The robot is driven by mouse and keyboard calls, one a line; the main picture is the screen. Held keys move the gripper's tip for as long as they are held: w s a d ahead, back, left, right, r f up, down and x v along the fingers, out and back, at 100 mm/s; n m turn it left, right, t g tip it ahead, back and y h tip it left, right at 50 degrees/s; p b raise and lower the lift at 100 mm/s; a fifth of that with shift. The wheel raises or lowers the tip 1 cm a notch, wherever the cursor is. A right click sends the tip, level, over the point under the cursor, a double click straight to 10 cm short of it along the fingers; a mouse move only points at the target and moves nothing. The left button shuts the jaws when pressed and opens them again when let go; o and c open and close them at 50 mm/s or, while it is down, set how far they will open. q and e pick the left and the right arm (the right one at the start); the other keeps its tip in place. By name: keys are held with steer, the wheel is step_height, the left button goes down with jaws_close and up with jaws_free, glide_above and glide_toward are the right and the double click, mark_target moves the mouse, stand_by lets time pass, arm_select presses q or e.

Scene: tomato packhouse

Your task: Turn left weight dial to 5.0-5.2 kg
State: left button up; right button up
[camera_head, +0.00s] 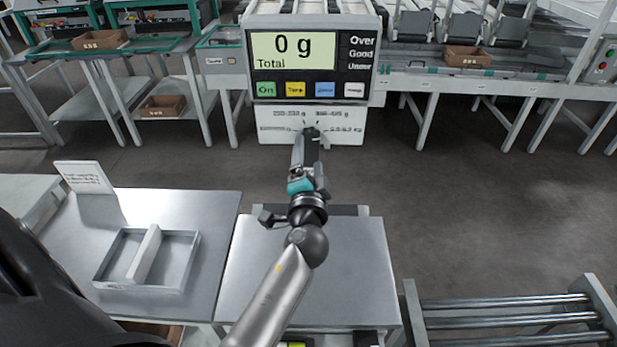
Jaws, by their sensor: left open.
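The scale's display unit (310,62) stands at the top centre and reads "0 g" and "Total". Below it is a white panel (275,126) with small printed weight ranges, partly blurred. Dark dial parts and tick marks show around the middle of the panel, but my left gripper (311,134) covers most of them. The left gripper reaches up from below, its tips in front of or at the panel; contact cannot be told. It is open, with its jaws hard to make out. The dial's setting cannot be read. My right gripper is not in view.
A steel table (190,215) at left holds a grey divided tray (190,268) and a sign card (84,177). A steel platform (350,260) lies below my arm. A roller conveyor (510,318) is at lower right. Crates and benches stand behind. The floor at right is clear.

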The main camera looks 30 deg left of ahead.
arm_select(q)
steer(key=v, duration=0.7)
steer(key=shift+b, duration=0.4)
